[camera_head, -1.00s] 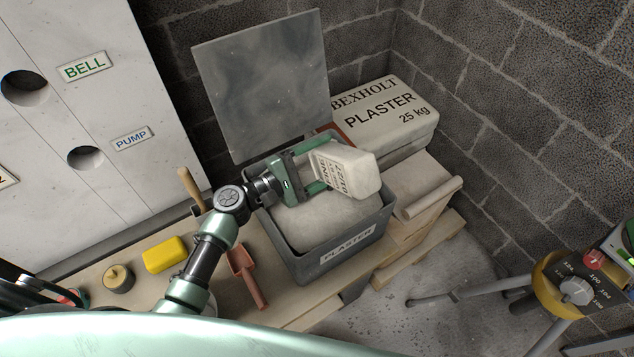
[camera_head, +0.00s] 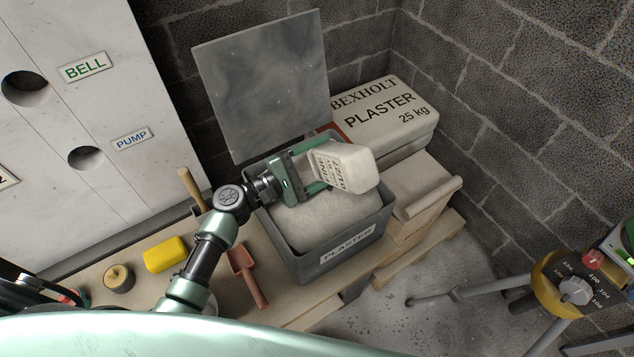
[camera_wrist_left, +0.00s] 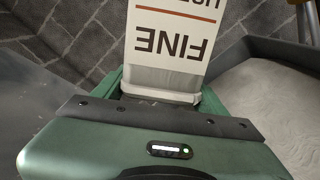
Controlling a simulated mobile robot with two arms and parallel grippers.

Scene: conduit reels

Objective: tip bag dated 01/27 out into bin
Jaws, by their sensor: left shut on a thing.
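My left gripper (camera_head: 305,179) is shut on a small pale bag (camera_head: 352,166) and holds it above the grey bin (camera_head: 320,262) labelled PLASTER. The bag is tilted, with its printed side turned toward the left. The word FINE reads upside down on the bag in the left wrist view (camera_wrist_left: 170,42); the date print is too small to read surely. The bin's lid (camera_head: 262,85) stands open behind it. Pale powder (camera_head: 318,219) fills much of the bin. No powder is seen falling. My right gripper is out of view.
A large BEXHOLT PLASTER sack (camera_head: 385,117) lies behind the bin at right. A red scoop (camera_head: 247,275), a yellow block (camera_head: 165,254) and a round brown-topped item (camera_head: 118,278) lie on the bench to the left. A tripod device (camera_head: 575,285) stands at right.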

